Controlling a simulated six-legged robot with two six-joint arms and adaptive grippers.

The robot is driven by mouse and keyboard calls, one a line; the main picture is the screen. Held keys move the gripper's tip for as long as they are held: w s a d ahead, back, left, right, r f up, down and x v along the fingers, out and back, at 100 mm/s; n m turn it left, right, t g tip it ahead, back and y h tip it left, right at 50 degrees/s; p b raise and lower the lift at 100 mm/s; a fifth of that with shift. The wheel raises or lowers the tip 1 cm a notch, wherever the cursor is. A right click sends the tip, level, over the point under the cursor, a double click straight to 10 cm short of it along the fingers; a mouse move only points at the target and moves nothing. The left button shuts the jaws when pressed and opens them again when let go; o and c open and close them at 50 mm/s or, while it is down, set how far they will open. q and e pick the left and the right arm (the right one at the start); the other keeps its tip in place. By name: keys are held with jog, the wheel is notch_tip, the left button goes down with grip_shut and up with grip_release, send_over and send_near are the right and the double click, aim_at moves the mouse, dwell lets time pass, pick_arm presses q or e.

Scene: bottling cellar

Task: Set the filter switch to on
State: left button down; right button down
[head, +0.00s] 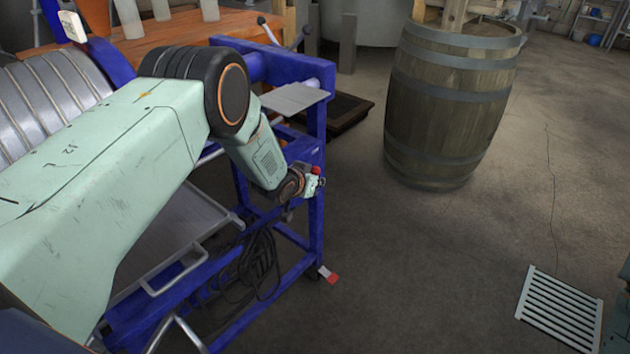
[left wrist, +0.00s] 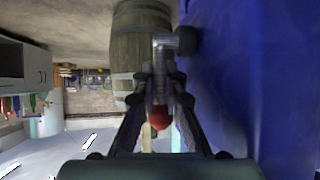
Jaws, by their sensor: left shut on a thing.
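A grey metal lever (left wrist: 162,60) with a red end stands out from a dark round pivot on a blue surface in the left wrist view. It looks like the filter switch. My left gripper (left wrist: 161,82) is shut on the lever, one finger on each side, with the red end between the fingers. In the head view my left gripper (head: 310,182) is at the blue post of a blue-framed machine, and a bit of red shows there. The lever is mostly hidden in that view. I cannot read any on or off marking. My right gripper is not in view.
The blue frame (head: 316,130) carries a grey shelf plate (head: 297,98) just above my gripper. A tray and dark cables (head: 255,265) are below my arm. A wooden barrel (head: 445,110) stands at the back right. The floor between is clear, with a grate (head: 562,306) at lower right.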

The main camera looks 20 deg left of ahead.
pick_arm(q)
jog(key=shift+f, duration=0.1)
jog(key=c, duration=1.7)
grip_release()
jog(key=shift+v, duration=6)
jog(key=shift+d, duration=0.1)
